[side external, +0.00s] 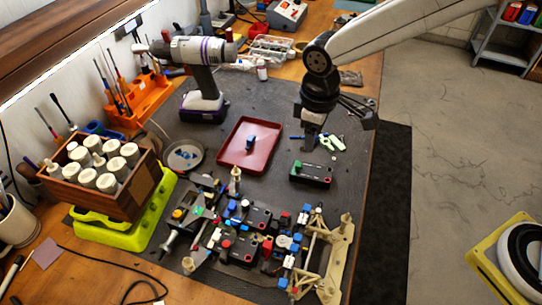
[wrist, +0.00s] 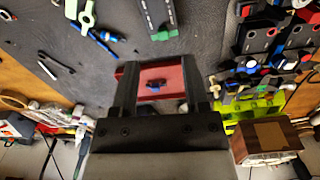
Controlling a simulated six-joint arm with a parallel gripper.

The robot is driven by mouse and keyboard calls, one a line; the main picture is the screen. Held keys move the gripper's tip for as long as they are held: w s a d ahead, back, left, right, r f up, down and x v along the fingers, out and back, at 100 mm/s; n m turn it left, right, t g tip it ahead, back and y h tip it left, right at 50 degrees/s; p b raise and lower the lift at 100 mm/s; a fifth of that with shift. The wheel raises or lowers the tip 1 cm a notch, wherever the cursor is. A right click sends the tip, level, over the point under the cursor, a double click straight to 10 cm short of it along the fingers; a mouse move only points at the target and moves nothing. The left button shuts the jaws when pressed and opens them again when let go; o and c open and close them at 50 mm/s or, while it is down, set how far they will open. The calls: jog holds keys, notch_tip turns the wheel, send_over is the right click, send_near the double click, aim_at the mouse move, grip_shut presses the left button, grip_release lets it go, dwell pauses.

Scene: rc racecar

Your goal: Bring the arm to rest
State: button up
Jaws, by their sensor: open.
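My gripper (wrist: 160,68) is open and empty, its two black fingers apart in the wrist view. In the side external view it hangs above the far right part of the dark work mat (side external: 345,190). A red tray (side external: 232,158) lies on the mat, with a small blue-and-dark part (side external: 250,142) in it. In the wrist view the tray (wrist: 173,72) and the blue part (wrist: 154,86) show between the fingers, beyond them. The partly built racecar chassis (side external: 265,240) sits at the near side of the mat.
A black module with a green end (side external: 311,174) and green-white tools (side external: 331,143) lie on the mat near my gripper. A cordless drill (side external: 200,70) stands at the back left. A wooden box of white bottles (side external: 105,180) sits on a lime-green case (side external: 130,237).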

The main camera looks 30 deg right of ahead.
jog(key=s+d+m+t, duration=0.1)
jog(key=s+d+m, duration=0.3)
jog(key=d, duration=0.5)
jog(key=s+d+f+m+t, duration=0.1)
jog(key=s+d+m, duration=0.2)
jog(key=s+d, duration=0.4)
jog(key=d, duration=0.3)
jog(key=shift+s+f+m, duration=0.2)
jog(key=shift+m, duration=0.2)
